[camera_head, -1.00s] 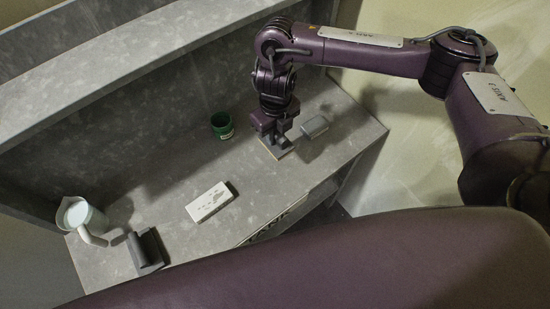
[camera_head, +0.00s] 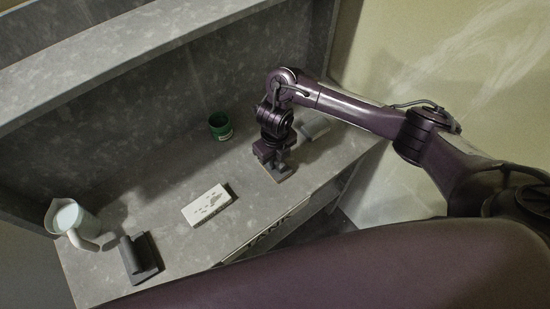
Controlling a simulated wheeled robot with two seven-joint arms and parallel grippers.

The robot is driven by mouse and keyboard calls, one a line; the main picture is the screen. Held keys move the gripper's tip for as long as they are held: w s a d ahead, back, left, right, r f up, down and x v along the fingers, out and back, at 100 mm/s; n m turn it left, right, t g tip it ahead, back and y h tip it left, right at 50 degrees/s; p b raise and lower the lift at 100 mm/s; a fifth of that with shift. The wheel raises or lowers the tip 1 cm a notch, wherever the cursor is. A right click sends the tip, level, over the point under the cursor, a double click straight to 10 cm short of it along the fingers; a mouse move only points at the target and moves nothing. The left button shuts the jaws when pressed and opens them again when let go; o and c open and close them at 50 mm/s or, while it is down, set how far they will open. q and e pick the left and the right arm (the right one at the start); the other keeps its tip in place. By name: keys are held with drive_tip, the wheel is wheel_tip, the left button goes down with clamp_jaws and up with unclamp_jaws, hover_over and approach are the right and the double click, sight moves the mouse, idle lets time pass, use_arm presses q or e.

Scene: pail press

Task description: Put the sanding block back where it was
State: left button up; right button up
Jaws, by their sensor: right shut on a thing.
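The sanding block (camera_head: 283,177) looks like a small grey block with a thin tan base. It is on or just above the grey bench near its front edge; I cannot tell if it touches. My right gripper (camera_head: 278,165) points down from above and is shut on the block's upper part, hiding some of it. My left gripper is not in view.
A green pot (camera_head: 220,127) stands behind and left. A grey rounded thing (camera_head: 314,130) lies behind the wrist, partly hidden. A white marked box (camera_head: 207,205), a dark grey handled piece (camera_head: 140,258) and a pale jug (camera_head: 75,222) stand leftward on the bench (camera_head: 180,170).

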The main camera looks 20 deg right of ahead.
drive_tip(key=shift+f, duration=0.15)
drive_tip(key=o, duration=0.9)
drive_tip(key=shift+o, duration=0.2)
drive_tip(key=shift+r, duration=0.3)
wheel_tip(320, 180, up, 10)
drive_tip(key=p, duration=0.3)
drive_tip(key=shift+r, duration=0.9)
drive_tip(key=shift+s+f, duration=0.1)
